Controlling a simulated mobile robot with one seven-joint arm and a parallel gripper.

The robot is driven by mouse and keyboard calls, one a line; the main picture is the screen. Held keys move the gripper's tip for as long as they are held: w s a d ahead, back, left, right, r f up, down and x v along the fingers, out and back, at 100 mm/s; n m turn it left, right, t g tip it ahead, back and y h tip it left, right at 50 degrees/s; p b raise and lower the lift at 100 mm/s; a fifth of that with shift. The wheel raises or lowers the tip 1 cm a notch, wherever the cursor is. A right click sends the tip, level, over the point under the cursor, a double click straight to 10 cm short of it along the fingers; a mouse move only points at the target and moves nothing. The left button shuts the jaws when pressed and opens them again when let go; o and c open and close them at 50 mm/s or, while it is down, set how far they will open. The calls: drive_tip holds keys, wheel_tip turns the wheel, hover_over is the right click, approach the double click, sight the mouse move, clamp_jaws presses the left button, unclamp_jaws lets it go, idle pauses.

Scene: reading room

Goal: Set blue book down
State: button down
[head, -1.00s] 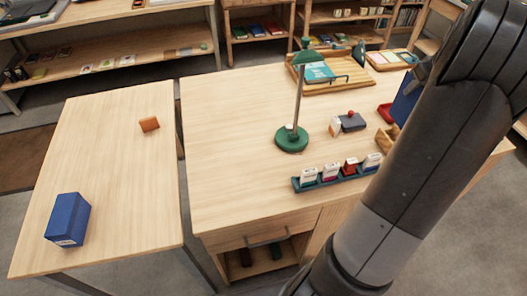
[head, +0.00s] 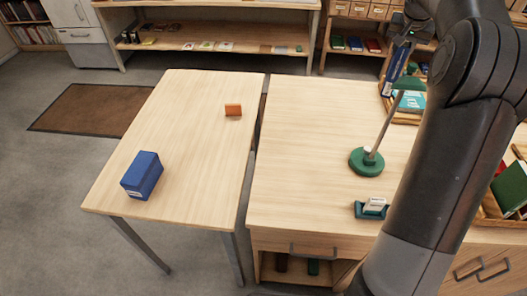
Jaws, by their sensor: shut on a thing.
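A blue book (head: 397,68) with a pale label near its lower end hangs upright beside the green lamp shade at the upper right of the head view. My gripper (head: 406,41) is at its top edge and shut on it. The fingertips are small and partly hidden by my arm. The book overlaps the back of the large desk (head: 310,135) in the picture; I cannot tell its exact height above it.
The green lamp (head: 366,160) and a card holder (head: 371,211) stand on the desk. A wooden crate (head: 488,212) is at right.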

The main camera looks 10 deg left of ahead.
drive_tip(key=s+a+f+n+y, duration=0.1)
drive_tip(key=a+f+n, duration=0.2)
drive_tip(key=a+f, duration=0.45)
drive_tip(key=s+a+f+n+y, duration=0.15)
drive_tip(key=a+f, duration=0.25)
drive_tip(key=f, duration=0.6)
drive_tip(key=s+a+r+n+g+y, duration=0.1)
drive_tip(key=s+a+r+n+g, duration=0.1)
drive_tip(key=s+a+n, duration=0.65)
drive_tip(key=s+a+r+n+g+y, duration=0.1)
drive_tip(key=s+a+r+n+g, duration=0.3)
drive_tip(key=a+n, duration=0.75)
drive_tip(key=s+a+r+n+g, duration=0.1)
drive_tip(key=s+a+n, duration=0.6)
drive_tip(key=a, duration=0.7)
drive_tip(key=s+a+f, duration=0.3)
drive_tip(key=a+f, duration=0.8)
drive_tip(key=a, duration=0.1)
drive_tip(key=shift+s+g, duration=0.3)
drive_tip(key=shift+s, duration=0.1)
drive_tip(key=shift+m, duration=0.25)
